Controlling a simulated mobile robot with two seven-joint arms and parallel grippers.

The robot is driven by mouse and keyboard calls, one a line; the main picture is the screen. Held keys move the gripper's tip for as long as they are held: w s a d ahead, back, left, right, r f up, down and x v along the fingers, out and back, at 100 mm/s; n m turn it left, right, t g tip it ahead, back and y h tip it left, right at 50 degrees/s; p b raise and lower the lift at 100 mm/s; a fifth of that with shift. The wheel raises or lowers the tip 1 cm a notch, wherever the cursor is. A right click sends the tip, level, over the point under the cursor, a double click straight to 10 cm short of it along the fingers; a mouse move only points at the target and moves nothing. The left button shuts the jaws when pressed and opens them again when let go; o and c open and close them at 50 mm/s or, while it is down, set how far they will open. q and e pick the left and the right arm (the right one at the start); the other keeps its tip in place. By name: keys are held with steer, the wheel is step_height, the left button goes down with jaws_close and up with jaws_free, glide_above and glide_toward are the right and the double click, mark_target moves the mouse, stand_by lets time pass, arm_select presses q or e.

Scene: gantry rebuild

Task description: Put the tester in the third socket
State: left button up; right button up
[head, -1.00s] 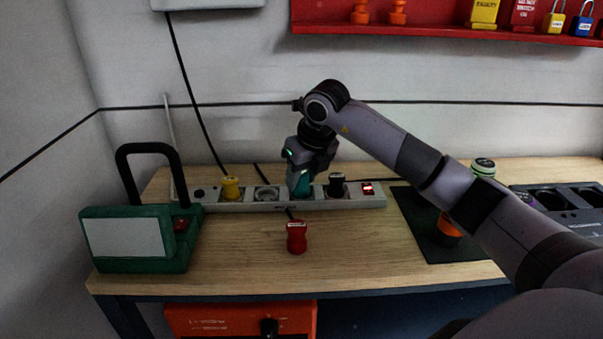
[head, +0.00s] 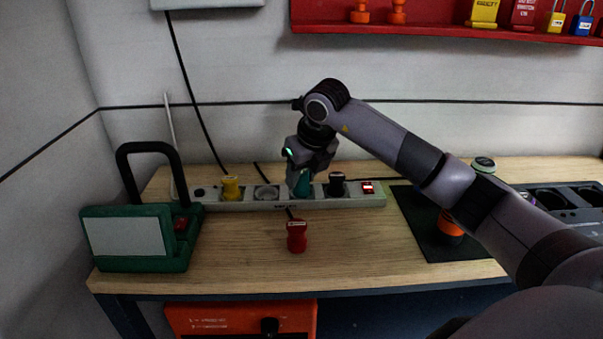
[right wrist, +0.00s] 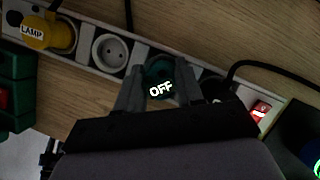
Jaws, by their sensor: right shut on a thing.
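The tester is a teal plug-like piece (head: 301,184) marked OFF, and it also shows in the right wrist view (right wrist: 160,80). My right gripper (head: 301,176) is shut on it from above, with a finger on each side. The tester is at the third socket of the pale socket strip (head: 250,205), upright. Its lower end is hidden, so I cannot tell how deep it sits. A yellow LAMP plug (head: 231,188) fills the first socket, the second socket (head: 266,192) is empty, and a black plug (head: 336,185) is in the fourth. My left gripper is not in view.
A red plug-like piece (head: 297,236) stands on the table before the strip. A green lamp unit (head: 140,238) stands at the left. A red switch (head: 367,188) ends the strip. A dark mat (head: 450,249) holds an orange piece (head: 449,226).

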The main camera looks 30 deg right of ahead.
mark_target(304, 172)
steer(key=shift+f+b, duration=0.4)
steer(key=shift+f, duration=0.2)
stand_by(0.3)
steer(key=o, duration=0.9)
steer(key=shift+r, duration=0.15)
steer(key=shift+p+v, duration=1.35)
steer(key=shift+v, duration=0.65)
steer(key=p+v, duration=0.3)
steer(key=v, duration=0.3)
steer(key=shift+s+r+p, duration=0.25)
steer(key=shift+r+p, duration=0.05)
steer(key=shift+p, duration=0.1)
steer(key=shift+s, duration=0.1)
